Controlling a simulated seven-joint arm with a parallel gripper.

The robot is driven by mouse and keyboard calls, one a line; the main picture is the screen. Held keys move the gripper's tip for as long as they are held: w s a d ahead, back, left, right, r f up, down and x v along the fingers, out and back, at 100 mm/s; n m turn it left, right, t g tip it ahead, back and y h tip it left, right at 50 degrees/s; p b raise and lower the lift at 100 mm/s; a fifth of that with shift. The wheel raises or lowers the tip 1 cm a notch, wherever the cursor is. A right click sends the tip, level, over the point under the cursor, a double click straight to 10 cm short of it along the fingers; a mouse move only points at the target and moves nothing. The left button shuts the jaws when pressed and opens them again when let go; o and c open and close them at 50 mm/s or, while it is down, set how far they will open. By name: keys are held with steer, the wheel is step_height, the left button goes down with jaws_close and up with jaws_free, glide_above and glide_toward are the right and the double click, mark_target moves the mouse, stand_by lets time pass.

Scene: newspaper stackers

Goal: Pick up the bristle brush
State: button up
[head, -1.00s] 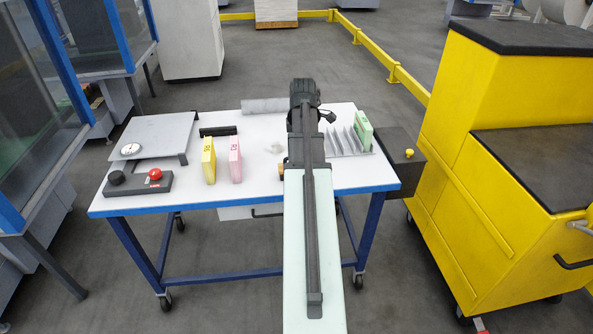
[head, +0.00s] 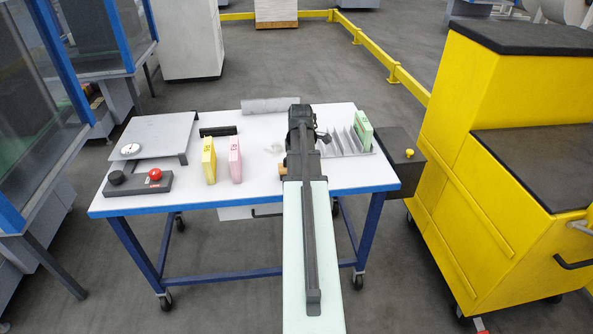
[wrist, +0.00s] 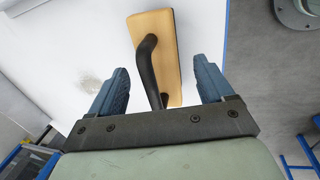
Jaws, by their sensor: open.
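The bristle brush (wrist: 158,60) has a tan wooden block and a black arched handle. In the wrist view it lies on the white table between my gripper's fingers, with its handle towards me. My gripper (wrist: 163,68) is open, one blue finger on each side of the brush, with gaps on both sides. The brush's bristles are mostly hidden under the block. In the head view only a small tan piece of the brush (head: 283,170) shows left of my arm, and my fingers are hidden.
On the white table (head: 258,184), yellow (head: 209,160) and pink (head: 235,160) blocks stand to the left. A grey rack (head: 345,142) with a green block (head: 364,128) stands right of my arm. A grey roll (head: 270,105) lies at the back edge. A button panel (head: 138,182) sits far left.

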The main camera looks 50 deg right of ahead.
steer(key=shift+w+d+f, duration=0.15)
steer(key=shift+f, duration=0.7)
steer(key=c, duration=1.4)
steer(key=shift+o, duration=0.2)
steer(key=shift+r, duration=5.05)
